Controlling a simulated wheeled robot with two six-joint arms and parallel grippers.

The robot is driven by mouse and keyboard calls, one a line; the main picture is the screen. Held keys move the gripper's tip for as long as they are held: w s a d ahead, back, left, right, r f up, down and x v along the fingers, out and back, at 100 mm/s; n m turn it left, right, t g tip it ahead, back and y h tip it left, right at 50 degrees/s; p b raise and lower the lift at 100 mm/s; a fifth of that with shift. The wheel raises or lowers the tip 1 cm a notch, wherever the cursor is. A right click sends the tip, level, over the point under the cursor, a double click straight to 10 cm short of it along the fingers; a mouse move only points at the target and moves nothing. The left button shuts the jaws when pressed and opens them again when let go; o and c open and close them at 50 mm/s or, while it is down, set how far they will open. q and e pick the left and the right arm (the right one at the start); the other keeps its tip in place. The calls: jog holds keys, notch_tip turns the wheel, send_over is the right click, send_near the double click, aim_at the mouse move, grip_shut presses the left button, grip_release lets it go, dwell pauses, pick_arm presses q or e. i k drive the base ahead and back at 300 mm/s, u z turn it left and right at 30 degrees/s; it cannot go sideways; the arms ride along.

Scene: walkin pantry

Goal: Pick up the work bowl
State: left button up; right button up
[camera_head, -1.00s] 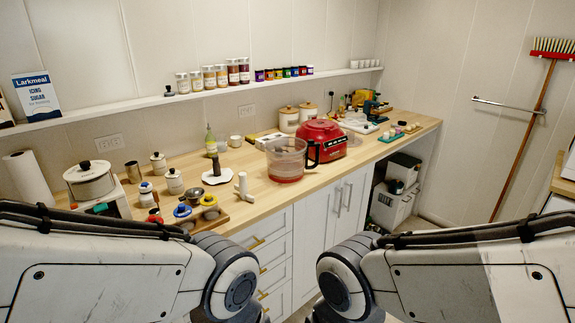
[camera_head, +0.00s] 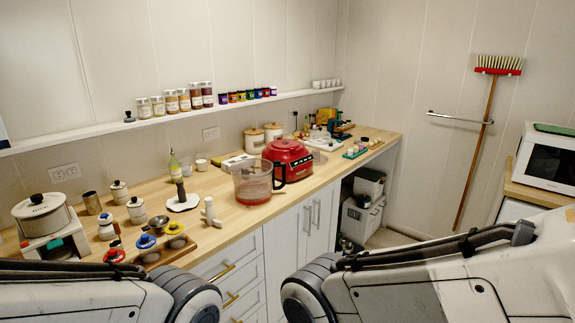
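The work bowl (camera_head: 251,184) is a clear, round bowl with a dark handle on its right side. It stands upright on the wooden counter (camera_head: 232,212), near the front edge. The red food processor base (camera_head: 288,160) stands just behind it to the right; I cannot tell whether they touch. Both my arms show in the foreground, well short of the bowl. Neither gripper is in view.
To the left of the bowl are a white stand (camera_head: 210,212), a white plate with a dark upright piece (camera_head: 182,200), and several colored-ring items (camera_head: 147,242). White canisters (camera_head: 254,140) stand behind.

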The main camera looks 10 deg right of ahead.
aim_at(253, 178)
jog(key=z, duration=0.55)
jog(key=k, duration=1.3)
jog(key=z, duration=0.85)
jog(key=i, duration=2.8)
jog(key=u, duration=1.2)
jog(key=i, duration=0.85)
jog(key=u, duration=0.9)
